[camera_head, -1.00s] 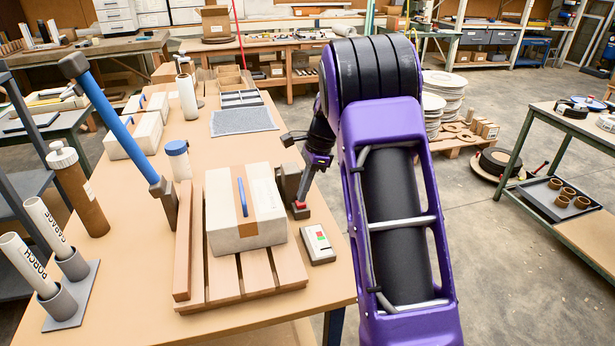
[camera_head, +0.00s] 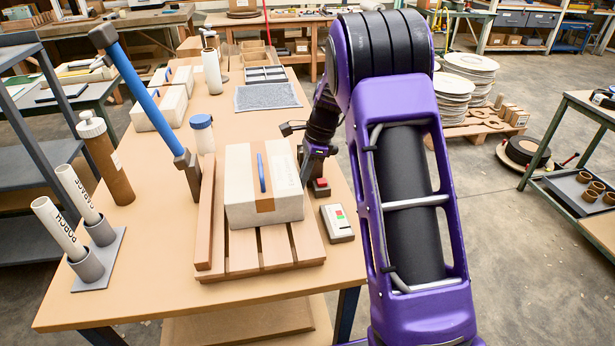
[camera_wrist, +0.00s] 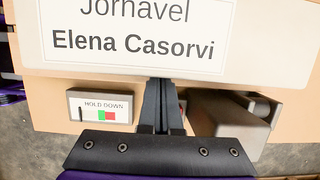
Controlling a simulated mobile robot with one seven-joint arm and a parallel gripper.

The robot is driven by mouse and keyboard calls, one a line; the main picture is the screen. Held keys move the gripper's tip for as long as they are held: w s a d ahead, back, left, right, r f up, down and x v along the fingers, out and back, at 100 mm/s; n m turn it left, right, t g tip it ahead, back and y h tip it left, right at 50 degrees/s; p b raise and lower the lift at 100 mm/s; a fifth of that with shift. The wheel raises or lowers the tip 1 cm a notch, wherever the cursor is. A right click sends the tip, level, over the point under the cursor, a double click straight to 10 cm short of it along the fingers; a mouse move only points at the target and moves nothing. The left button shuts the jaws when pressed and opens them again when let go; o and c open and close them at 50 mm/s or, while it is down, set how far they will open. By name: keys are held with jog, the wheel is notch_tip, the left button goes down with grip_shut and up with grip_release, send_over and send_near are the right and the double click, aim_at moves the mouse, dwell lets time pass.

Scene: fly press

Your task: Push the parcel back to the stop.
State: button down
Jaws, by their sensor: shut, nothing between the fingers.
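The parcel (camera_head: 238,192) is a white box with brown tape and a blue handle. It lies on a slatted wooden stand (camera_head: 243,262). A wooden rail (camera_head: 205,225), which looks like the stop, runs along the stand's left side; a narrow gap shows between it and the parcel. In the wrist view my gripper's fingers (camera_wrist: 162,84) are together and empty, at the edge of the parcel's labelled side (camera_wrist: 215,65). I cannot tell whether they touch it.
A "HOLD DOWN" box (camera_wrist: 100,108) with red and green marks sits right of the stand; a red button (camera_head: 320,184) is behind it. A grey block (camera_wrist: 230,118) stands close by my fingers.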

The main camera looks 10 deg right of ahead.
jog(key=a+p, duration=0.1)
jog(key=a, duration=0.2)
jog(key=shift+a+r, duration=0.15)
jog(key=shift+a, duration=0.2)
jog(key=shift+a+f, duration=0.2)
jog(key=shift+a, duration=0.05)
jog(key=shift+r, duration=0.1)
